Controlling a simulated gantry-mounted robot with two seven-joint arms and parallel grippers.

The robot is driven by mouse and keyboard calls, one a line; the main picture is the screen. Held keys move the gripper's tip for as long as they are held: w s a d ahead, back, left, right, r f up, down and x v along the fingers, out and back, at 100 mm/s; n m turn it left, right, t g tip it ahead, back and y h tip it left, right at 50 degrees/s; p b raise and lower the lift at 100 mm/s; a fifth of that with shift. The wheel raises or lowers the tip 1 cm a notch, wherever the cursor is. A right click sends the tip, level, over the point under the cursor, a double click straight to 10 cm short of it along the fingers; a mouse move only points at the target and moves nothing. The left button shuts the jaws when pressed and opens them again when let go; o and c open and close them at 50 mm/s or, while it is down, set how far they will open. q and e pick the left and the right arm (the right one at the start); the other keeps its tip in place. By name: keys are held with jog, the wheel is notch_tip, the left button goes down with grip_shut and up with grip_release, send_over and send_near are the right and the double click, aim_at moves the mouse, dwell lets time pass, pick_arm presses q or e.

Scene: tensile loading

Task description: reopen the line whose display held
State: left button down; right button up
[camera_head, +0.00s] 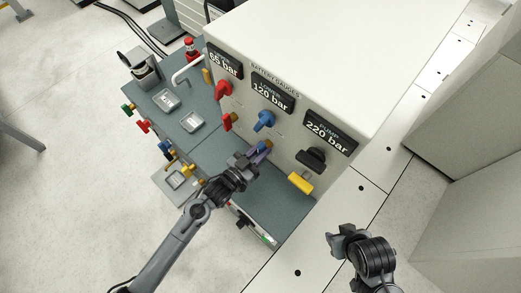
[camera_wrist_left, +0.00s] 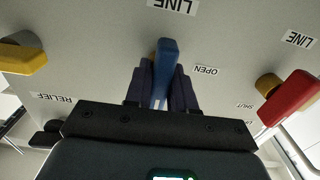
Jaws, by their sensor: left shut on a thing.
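In the head view a panel carries three displays: the left one (camera_head: 224,61) reads 65 bar, the middle one (camera_head: 272,92) 120 bar, and the one marked PUMP (camera_head: 330,132) 220 bar. A red knob (camera_head: 223,90), a blue knob (camera_head: 264,120) and a black knob (camera_head: 311,159) sit below them. Lower are a red lever (camera_head: 228,121) and a yellow lever (camera_head: 300,183). My left gripper (camera_head: 255,156) is shut on the blue lever (camera_wrist_left: 164,70), whose brass mount is partly hidden. An OPEN label (camera_wrist_left: 205,70) is beside it. My right gripper (camera_head: 340,240) is away from the panel; its jaws are unclear.
The left wrist view also shows the red lever (camera_wrist_left: 291,97), yellow lever (camera_wrist_left: 22,56) and a RELIEF label (camera_wrist_left: 51,98). A grey-blue bench (camera_head: 217,155) with small fixtures lies left of the panel. A red button (camera_head: 189,43) stands at its back.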

pick_arm(q)
jog(key=shift+r+n+p, duration=0.25)
jog(key=shift+n+p, duration=1.35)
jog(key=shift+p, duration=0.15)
jog(key=n+p, duration=0.3)
jog(key=n, duration=0.1)
jog(key=n+p, duration=0.3)
jog(key=n, duration=0.2)
jog(key=shift+f+n, duration=0.15)
jog(key=shift+n, duration=0.25)
jog(key=shift+n+p, duration=0.7)
jog(key=shift+n, duration=0.5)
jog(key=shift+f+n+p, duration=0.1)
jog(key=shift+n+p, duration=0.3)
jog(key=shift+n, duration=0.8)
jog(key=c, duration=1)
grip_release()
jog(key=shift+c, duration=0.2)
